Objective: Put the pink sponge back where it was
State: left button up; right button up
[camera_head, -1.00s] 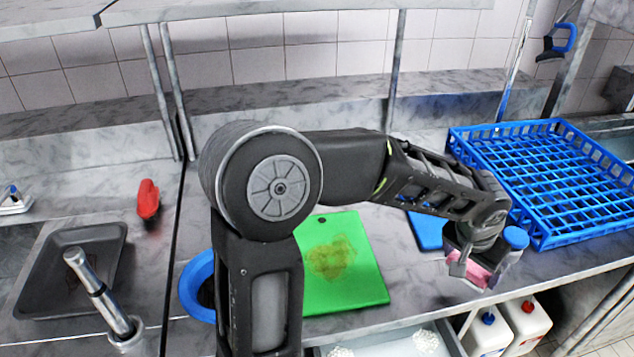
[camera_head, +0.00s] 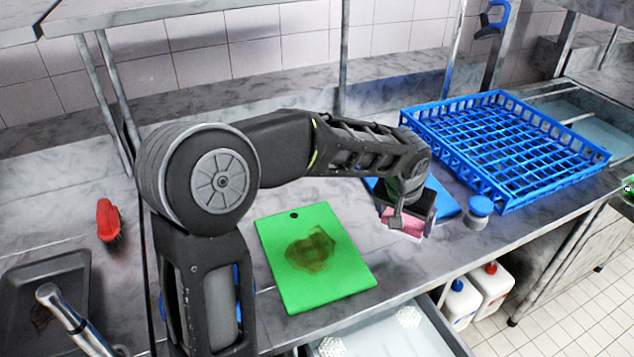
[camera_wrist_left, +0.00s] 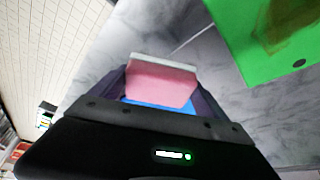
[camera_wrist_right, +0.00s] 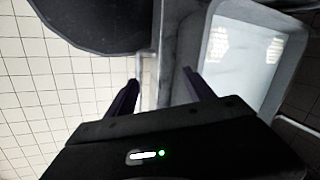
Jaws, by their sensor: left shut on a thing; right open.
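The pink sponge (camera_head: 402,222) has a pale layer along one side. My left gripper (camera_head: 408,214) is shut on it, above the counter in front of the blue board (camera_head: 443,205). In the left wrist view the sponge (camera_wrist_left: 162,82) sits between the two fingers, with blue behind it. The green cutting board (camera_head: 330,275) with a brown stain lies to the left of the gripper. My right gripper (camera_wrist_right: 160,88) shows only in the right wrist view, open and empty, beside a drawer or tray with white items (camera_wrist_right: 250,55).
A blue rack (camera_head: 510,145) stands at the back right. A blue-capped container (camera_head: 478,212) stands right of my left gripper. A red brush (camera_head: 108,220), a dark tray (camera_head: 70,275) and a tap are at left. An open drawer (camera_head: 385,345) is below the counter's front edge.

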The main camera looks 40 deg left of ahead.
jog(key=o, duration=0.3)
jog(key=shift+f, duration=0.2)
pick_arm(q)
jog(key=w+a+r+n+y, duration=0.1)
jog(key=w+a+n, duration=0.2)
jog(key=a, duration=1.2)
jog(key=w+a+r+n+g+y, duration=0.1)
jog(key=w+a+n, duration=0.2)
jog(key=a, duration=1.1)
jog(key=shift+w+a+r+n+b, duration=0.35)
jog(key=shift+w+a+r+n, duration=0.05)
jog(key=shift+w, duration=0.25)
pick_arm(e)
jog(key=shift+f, duration=0.15)
